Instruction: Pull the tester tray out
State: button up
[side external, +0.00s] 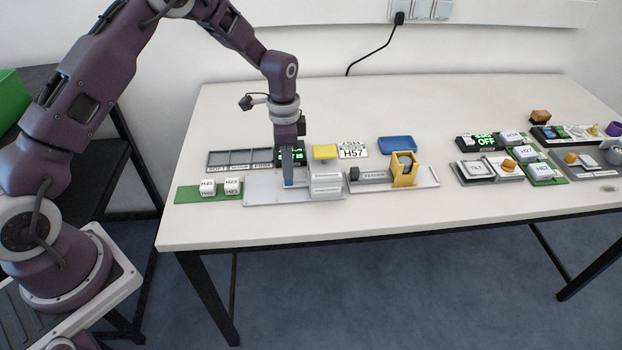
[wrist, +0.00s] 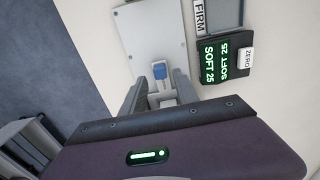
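The tester stands on a pale grey base plate (side external: 262,188), with white blocks (side external: 327,184) and a yellow top (side external: 325,152). A small blue part (side external: 288,180) with a pale lower section stands on the plate left of the blocks; it also shows in the wrist view (wrist: 160,71). I cannot tell whether it belongs to the tester tray. My gripper (side external: 288,168) points down over the plate, left of the yellow top. In the wrist view its fingers (wrist: 158,82) are apart, one on each side of the blue part, with gaps visible. Contact lower down is hidden.
A display (wrist: 223,60) reading SOFT 25 stands behind my gripper, beside a grey sectioned tray (side external: 238,158). A green mat (side external: 188,194) with white cubes lies left. A yellow holder (side external: 404,171) on a second plate stands right. The table's front strip is clear.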

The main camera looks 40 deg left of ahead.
aim_at(255, 188)
jog(key=shift+f, duration=2.55)
jog(key=shift+r, duration=0.1)
grip_shut()
jog(key=shift+s+a, duration=3)
jog(key=shift+a, duration=0.05)
jog(key=shift+c, duration=1)
grip_release()
jog(key=shift+s+a, duration=0.1)
jog(key=shift+o, duration=1)
